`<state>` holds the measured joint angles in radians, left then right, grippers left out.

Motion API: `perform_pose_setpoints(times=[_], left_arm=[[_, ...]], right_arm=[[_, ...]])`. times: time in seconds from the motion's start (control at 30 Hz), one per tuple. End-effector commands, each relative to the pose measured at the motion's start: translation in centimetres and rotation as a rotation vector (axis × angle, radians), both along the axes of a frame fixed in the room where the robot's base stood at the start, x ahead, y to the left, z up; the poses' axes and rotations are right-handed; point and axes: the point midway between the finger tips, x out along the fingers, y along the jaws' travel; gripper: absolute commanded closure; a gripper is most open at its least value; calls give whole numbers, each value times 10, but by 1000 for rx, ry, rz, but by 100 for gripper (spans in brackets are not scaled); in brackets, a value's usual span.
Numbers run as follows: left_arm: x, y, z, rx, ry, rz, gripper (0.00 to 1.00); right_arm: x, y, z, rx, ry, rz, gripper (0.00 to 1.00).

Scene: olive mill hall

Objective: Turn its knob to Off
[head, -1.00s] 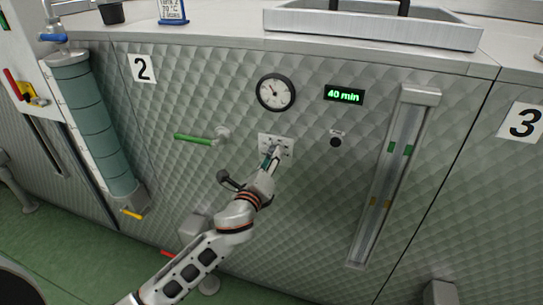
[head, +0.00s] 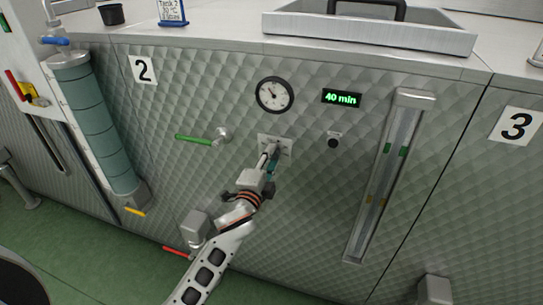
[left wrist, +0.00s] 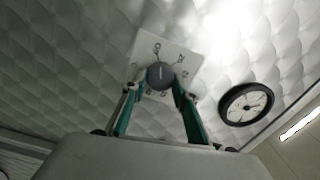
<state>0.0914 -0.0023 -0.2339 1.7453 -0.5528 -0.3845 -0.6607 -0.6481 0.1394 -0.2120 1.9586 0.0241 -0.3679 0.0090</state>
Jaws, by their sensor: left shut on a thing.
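The knob (left wrist: 160,76) is a dark round dial on a white plate (left wrist: 186,56) with small markings around it, on the quilted metal front of tank 2. In the left wrist view my left gripper (left wrist: 157,88) has one finger on each side of the knob and is shut on it. In the head view my left gripper (head: 270,158) reaches the plate (head: 286,141) from below and hides the knob. The markings are too small to read, so I cannot tell the knob's setting. My right gripper is not in view.
Above the plate are a round gauge (head: 275,95) and a green display (head: 342,98) reading 40 min. A green-handled valve (head: 195,138) sits to the left. A black button (head: 333,143) and a sight glass (head: 390,175) are to the right.

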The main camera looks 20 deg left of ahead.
Motion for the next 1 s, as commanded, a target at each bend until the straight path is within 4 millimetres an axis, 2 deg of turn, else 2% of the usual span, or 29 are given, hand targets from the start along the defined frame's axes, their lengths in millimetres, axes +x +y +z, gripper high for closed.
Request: perform_pose_setpoints(times=[0.4,0.9,0.93,0.97,1.0], left_arm=[[0,1,0,-158,7,2,93],[0,1,0,-174,7,1,93],[0,1,0,-174,7,1,64],[0,1,0,-174,7,1,56],[0,1,0,-173,7,1,55]], right_arm=[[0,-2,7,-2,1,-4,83],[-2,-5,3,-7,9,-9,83],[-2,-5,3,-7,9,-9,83],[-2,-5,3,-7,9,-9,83],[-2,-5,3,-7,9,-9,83]])
